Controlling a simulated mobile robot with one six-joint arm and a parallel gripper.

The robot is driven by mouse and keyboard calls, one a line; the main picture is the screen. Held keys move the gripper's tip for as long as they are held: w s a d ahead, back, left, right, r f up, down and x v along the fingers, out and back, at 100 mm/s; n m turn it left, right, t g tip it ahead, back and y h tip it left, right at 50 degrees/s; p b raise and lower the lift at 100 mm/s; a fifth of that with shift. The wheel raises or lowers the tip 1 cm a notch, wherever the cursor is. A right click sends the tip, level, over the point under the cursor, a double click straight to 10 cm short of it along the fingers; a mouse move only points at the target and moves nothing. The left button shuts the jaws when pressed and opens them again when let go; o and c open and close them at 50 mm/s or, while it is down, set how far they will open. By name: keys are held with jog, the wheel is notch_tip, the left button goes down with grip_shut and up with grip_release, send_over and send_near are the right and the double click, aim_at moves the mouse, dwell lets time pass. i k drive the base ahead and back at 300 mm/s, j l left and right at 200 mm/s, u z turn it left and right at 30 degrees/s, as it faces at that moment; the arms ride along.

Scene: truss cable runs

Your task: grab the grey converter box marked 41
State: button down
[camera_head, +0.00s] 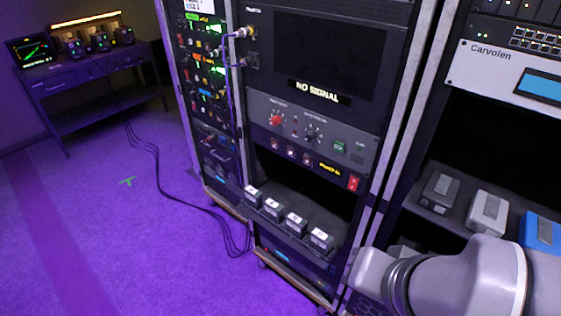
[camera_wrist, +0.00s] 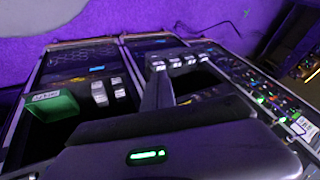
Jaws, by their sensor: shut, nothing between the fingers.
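Grey converter boxes stand on the right rack's shelf in the head view: a dark grey one (camera_head: 440,190) and a lighter grey one (camera_head: 487,212). Two grey boxes (camera_wrist: 99,93) also show in the wrist view, left of my gripper. Several small boxes with white labels (camera_head: 296,223) sit in a row on the middle rack's low shelf; they show in the wrist view too (camera_wrist: 190,60). I cannot read the number 41 on any box. My gripper (camera_wrist: 158,78) is shut and empty in the wrist view, apart from the boxes; the head view does not show its fingertips.
A blue box (camera_head: 540,232) stands right of the grey ones. A green box (camera_wrist: 52,106) is at the left in the wrist view. Rack posts (camera_head: 405,120) divide the bays. A cable (camera_head: 190,205) lies on the purple floor, and a desk (camera_head: 90,80) stands far left.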

aim_at(272, 209)
jog(key=i+j+z, duration=0.4)
jog(key=j, duration=0.2)
jog(key=i+j+z, duration=0.15)
jog(key=j, duration=0.2)
jog(key=i+j+z, duration=0.2)
jog(key=j, duration=0.2)
jog(key=j+z, duration=0.2)
jog(key=j, duration=0.15)
jog(key=j+z, duration=0.2)
jog(key=j, duration=0.2)
jog(key=i, duration=0.05)
